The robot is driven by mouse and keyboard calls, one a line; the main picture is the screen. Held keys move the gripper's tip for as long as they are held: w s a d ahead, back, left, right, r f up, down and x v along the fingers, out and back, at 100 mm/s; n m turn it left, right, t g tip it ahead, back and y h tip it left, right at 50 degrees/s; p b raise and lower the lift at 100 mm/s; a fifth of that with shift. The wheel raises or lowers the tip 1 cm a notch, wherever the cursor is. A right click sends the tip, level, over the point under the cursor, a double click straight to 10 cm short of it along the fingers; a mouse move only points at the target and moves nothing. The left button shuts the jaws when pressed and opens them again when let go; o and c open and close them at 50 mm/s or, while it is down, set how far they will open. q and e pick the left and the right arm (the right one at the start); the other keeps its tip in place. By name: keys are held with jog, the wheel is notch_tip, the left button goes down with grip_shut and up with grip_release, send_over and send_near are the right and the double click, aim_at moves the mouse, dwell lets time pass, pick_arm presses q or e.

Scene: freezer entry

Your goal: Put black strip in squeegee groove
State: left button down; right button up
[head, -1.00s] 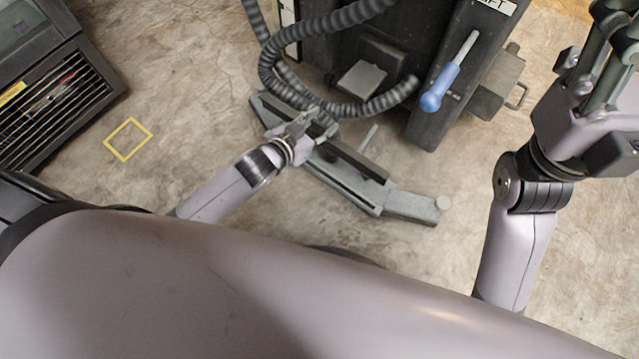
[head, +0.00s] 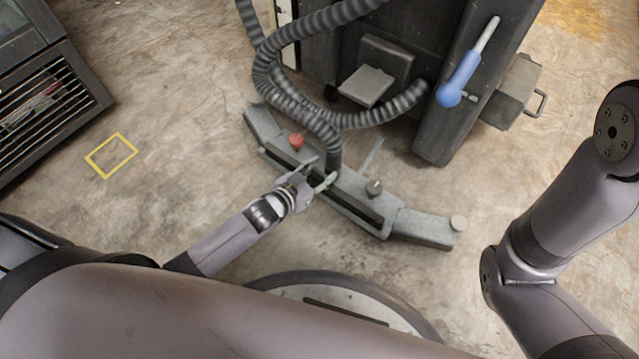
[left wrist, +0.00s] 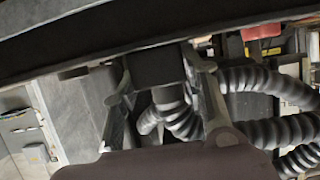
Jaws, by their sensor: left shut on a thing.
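The grey squeegee (head: 425,228) is a long bent bar on the floor in the head view, in front of a dark machine. A dark strip (head: 362,211) runs along its front-facing middle; I cannot tell whether it is seated in the groove or only against it. My left gripper (head: 322,178) is at the middle of the squeegee, shut on the black strip. In the left wrist view the black strip (left wrist: 100,32) crosses the top, with a dark block between the fingers of the left gripper (left wrist: 160,88). My right gripper is out of view.
The dark machine (head: 440,120) stands behind, with ribbed hoses (head: 290,105) hanging close above my left gripper and a blue-handled lever (head: 460,75). Open floor with a yellow square (head: 111,155) lies left.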

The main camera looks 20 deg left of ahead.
aim_at(318, 181)
pick_arm(q)
jog(key=shift+f, duration=0.4)
notch_tip(318, 181, down, 3)
jog(key=b, duration=0.2)
jog(key=shift+b, duration=0.35)
jog(key=shift+r, duration=0.2)
jog(key=shift+f, duration=0.2)
jog(key=c, duration=1)
grip_release()
jog(key=shift+o, duration=0.2)
jog(key=shift+r, duration=0.1)
